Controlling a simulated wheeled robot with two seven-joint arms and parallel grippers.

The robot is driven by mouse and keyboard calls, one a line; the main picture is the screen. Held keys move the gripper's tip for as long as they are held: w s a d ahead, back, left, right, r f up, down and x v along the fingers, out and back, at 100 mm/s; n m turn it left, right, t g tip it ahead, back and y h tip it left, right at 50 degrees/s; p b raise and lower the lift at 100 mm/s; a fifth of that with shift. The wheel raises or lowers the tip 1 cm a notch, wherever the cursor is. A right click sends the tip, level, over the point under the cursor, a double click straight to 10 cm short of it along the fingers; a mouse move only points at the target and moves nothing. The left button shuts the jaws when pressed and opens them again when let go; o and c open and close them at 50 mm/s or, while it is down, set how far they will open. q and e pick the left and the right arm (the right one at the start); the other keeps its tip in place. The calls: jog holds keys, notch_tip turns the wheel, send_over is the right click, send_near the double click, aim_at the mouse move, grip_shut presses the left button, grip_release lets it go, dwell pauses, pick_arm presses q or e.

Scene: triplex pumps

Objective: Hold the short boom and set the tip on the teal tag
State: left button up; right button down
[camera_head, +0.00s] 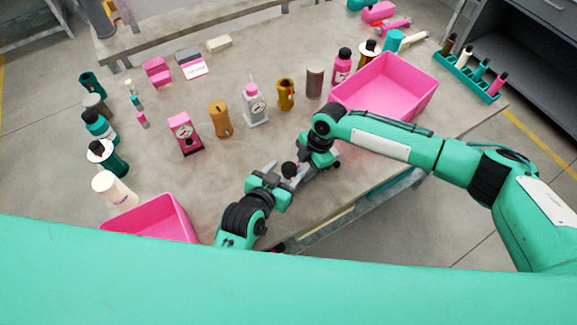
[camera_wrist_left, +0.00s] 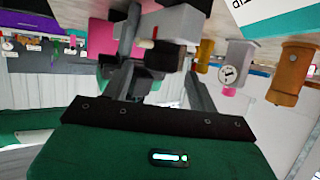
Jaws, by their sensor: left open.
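My left gripper (camera_head: 276,170) is open over the front middle of the table, just beside my right gripper (camera_head: 303,167). A black rounded piece (camera_head: 289,169) shows between them; I cannot tell what it belongs to. In the left wrist view, my left gripper's fingers (camera_wrist_left: 157,88) are apart, with a grey block ending in a black cylinder (camera_wrist_left: 163,61) just beyond or between them. I cannot tell whether they touch it. I cannot make out the right gripper's jaws. I cannot pick out the short boom or the teal tag with certainty.
Behind the grippers stand a pink gauge unit (camera_head: 184,136), an ochre cylinder (camera_head: 219,119) and a grey gauge unit (camera_head: 255,107). Pink bins stand at front left (camera_head: 152,218) and right (camera_head: 385,85). Bottles line the left side. Table between gauge units and grippers is clear.

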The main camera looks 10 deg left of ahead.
pick_arm(q)
jog(key=v, duration=0.9)
pick_arm(e)
jog(key=c, duration=1)
grip_release()
